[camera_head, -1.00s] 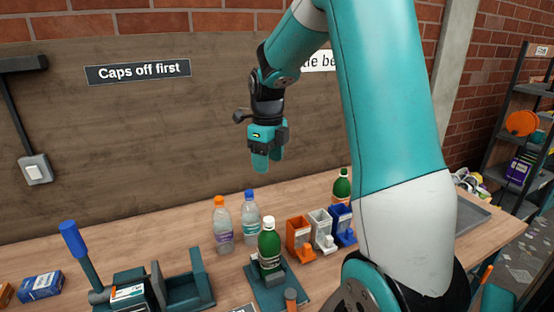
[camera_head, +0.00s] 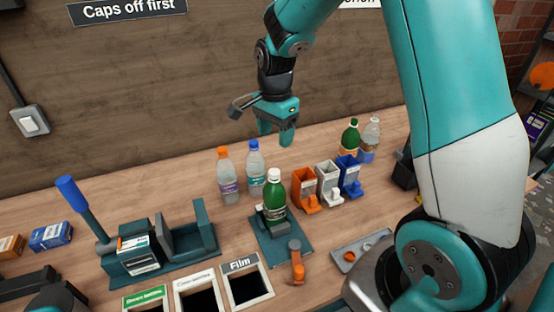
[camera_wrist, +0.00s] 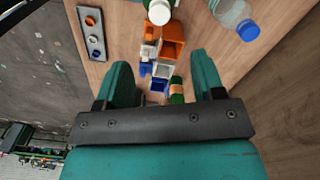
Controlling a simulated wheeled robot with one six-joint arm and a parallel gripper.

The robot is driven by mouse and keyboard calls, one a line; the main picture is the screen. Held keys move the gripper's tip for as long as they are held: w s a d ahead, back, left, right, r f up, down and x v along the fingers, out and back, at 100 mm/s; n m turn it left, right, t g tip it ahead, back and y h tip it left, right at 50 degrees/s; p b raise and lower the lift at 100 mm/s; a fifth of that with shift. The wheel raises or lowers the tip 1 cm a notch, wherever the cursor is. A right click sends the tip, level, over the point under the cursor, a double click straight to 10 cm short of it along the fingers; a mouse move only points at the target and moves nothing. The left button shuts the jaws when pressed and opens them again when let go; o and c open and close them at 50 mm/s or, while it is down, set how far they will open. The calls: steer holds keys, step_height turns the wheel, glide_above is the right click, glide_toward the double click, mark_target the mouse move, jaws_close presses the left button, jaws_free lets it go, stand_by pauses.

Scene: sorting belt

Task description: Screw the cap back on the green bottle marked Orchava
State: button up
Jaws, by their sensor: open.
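A green bottle (camera_head: 274,205) with a white cap (camera_head: 274,174) stands upright in a dark green holder (camera_head: 266,243). Its white cap also shows at the top of the wrist view (camera_wrist: 159,12). I cannot read Orchava on either. My gripper (camera_head: 275,134) is open and empty, in the air above and behind the held bottle; its fingers also show in the wrist view (camera_wrist: 162,82). A grey tray (camera_head: 378,238) at the right holds small loose caps, one orange (camera_head: 349,256).
Clear bottles with orange (camera_head: 228,182) and blue (camera_head: 256,170) caps stand left of the held bottle. Orange (camera_head: 304,186), white (camera_head: 328,178) and blue (camera_head: 350,172) bins stand to its right. A green fixture with a blue-handled lever (camera_head: 72,198) is at left. Labelled openings (camera_head: 246,289) lie in front.

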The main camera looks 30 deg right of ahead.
mark_target(275, 170)
step_height(275, 170, down, 11)
steer(key=shift+f+p, duration=0.1)
steer(key=shift+p, duration=1.1)
steer(key=shift+c, duration=0.3)
steer(key=c, duration=0.9)
steer(key=m, duration=0.3)
steer(key=shift+m, duration=0.4)
steer(key=shift+c, duration=0.2)
steer(key=shift+m, duration=0.7)
steer(key=shift+w, duration=0.1)
